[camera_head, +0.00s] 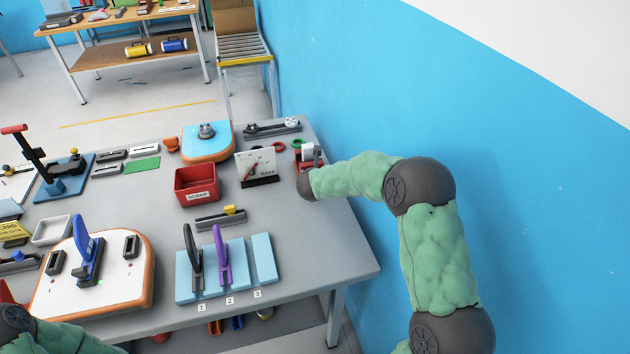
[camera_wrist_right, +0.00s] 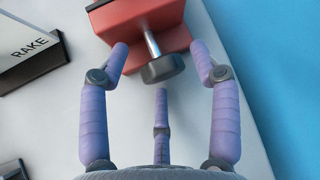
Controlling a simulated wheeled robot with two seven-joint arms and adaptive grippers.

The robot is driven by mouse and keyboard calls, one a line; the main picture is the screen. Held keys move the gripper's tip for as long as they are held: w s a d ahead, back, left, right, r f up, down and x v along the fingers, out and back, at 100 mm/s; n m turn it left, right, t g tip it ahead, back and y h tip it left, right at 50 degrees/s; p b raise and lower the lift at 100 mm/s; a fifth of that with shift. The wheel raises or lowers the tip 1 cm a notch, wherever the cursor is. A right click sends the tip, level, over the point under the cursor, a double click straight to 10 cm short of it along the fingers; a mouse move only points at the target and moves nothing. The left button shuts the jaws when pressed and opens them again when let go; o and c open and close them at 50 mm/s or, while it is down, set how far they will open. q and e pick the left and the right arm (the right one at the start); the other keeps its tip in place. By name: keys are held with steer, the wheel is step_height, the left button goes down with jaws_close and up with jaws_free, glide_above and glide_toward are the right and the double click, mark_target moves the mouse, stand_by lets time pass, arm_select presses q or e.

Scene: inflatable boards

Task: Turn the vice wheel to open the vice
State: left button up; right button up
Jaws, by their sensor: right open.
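The red vice (camera_head: 298,165) stands at the right end of the grey table, partly hidden behind my right wrist. In the right wrist view the red vice body (camera_wrist_right: 125,20) is at the top, with a metal shaft (camera_wrist_right: 152,45) coming out towards me. The dark grey round vice wheel (camera_wrist_right: 162,69) sits on the shaft's end. My right gripper (camera_wrist_right: 159,60) is open, with two purple fingers left and right of the wheel and a third finger below it. The fingers look apart from the wheel. My left gripper is out of view; only part of my left arm shows.
The RAKE board (camera_head: 257,168) stands just left of the vice, and a red SCRAP bin (camera_head: 197,184) is farther left. A blue wall (camera_head: 520,180) rises close on the right. Blue slotted blocks (camera_head: 225,270) lie towards the front. The table's front right corner is clear.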

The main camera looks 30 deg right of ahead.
steer(key=shift+s, duration=0.1)
steer(key=v, duration=0.6)
steer(key=shift+r, duration=0.25)
steer(key=shift+v, duration=0.75)
steer(key=shift+a+f, duration=0.1)
